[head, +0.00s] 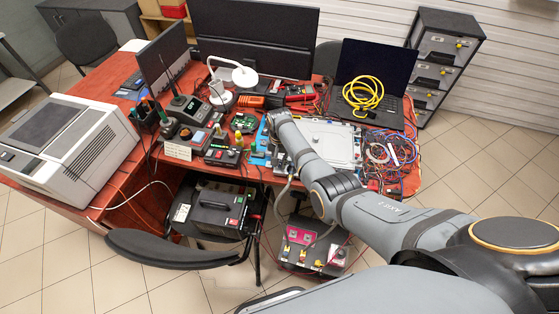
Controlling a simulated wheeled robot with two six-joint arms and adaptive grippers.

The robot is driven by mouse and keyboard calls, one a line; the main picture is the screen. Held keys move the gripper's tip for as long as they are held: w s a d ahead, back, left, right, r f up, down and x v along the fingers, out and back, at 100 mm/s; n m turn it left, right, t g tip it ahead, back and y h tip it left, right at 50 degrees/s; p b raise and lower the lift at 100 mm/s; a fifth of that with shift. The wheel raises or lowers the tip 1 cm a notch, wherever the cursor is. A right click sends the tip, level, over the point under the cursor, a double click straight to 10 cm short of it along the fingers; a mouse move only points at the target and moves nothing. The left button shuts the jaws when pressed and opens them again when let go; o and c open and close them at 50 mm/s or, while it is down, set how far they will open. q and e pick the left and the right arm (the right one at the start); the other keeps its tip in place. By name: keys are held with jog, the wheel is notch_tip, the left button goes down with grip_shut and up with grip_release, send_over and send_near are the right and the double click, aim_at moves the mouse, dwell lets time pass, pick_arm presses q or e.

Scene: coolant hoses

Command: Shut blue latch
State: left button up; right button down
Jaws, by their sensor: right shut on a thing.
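My right arm comes in from the lower right and reaches over the table's front edge. Its gripper (274,136) is at the far end, small and mostly covered by my wrist. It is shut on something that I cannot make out. Blue parts (260,142) show on the table just left of it; I cannot tell whether one is the blue latch, or its position. A grey hose (281,200) hangs below the wrist in front of the table. It runs down towards a dark unit with pink panels (301,236) on the floor. My left gripper is not in view.
The red table (115,82) is crowded with monitors, a white lamp (240,75), small devices and a laptop (376,75) with a coiled yellow cable (363,94). A white tray (331,140) lies beside my wrist. A chair (185,250) stands in front. Tiled floor at right is clear.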

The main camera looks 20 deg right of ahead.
jog(key=n+p, duration=0.1)
jog(key=n, duration=0.2)
jog(key=shift+r, duration=0.1)
jog(key=shift+n, duration=1.4)
jog(key=c, duration=1.5)
grip_release()
